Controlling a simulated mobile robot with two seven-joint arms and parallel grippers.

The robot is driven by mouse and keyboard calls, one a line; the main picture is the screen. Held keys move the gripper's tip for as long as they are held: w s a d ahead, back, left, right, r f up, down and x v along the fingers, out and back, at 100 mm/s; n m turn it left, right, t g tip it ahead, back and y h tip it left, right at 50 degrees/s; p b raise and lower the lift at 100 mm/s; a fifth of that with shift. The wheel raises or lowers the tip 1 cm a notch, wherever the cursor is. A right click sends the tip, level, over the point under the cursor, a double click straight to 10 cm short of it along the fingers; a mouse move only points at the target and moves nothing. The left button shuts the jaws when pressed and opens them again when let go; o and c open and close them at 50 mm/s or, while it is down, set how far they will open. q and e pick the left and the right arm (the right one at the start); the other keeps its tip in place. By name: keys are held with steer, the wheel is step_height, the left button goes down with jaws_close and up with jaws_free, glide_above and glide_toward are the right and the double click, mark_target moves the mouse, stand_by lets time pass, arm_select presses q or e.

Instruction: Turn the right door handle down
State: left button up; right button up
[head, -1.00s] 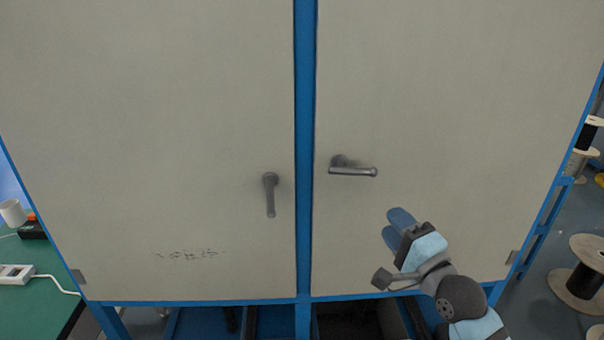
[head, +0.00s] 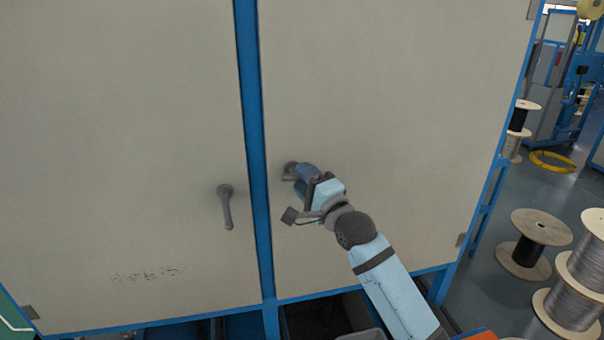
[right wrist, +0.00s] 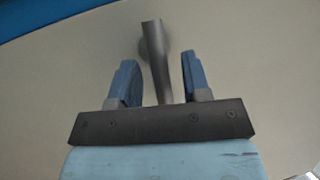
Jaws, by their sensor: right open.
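The right door handle (head: 291,170) is a grey lever on the right beige cabinet door (head: 400,120). In the head view it is largely hidden behind my right gripper (head: 299,180). In the right wrist view the handle (right wrist: 155,55) runs between the two blue fingers of my right gripper (right wrist: 159,80), which are open with a gap on each side. In that view the fingers are apart from the lever. The left door handle (head: 226,208) hangs down on the left door (head: 120,150). My left gripper is not in view.
A blue post (head: 256,170) stands between the doors. Cable spools (head: 535,240) stand on the floor to the right of the cabinet. Dark bins (head: 325,318) sit below the doors. The right door's face is otherwise clear.

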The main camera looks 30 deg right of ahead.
steer(key=shift+w+a+r, duration=0.1)
steer(key=shift+w, duration=0.4)
jaws_close()
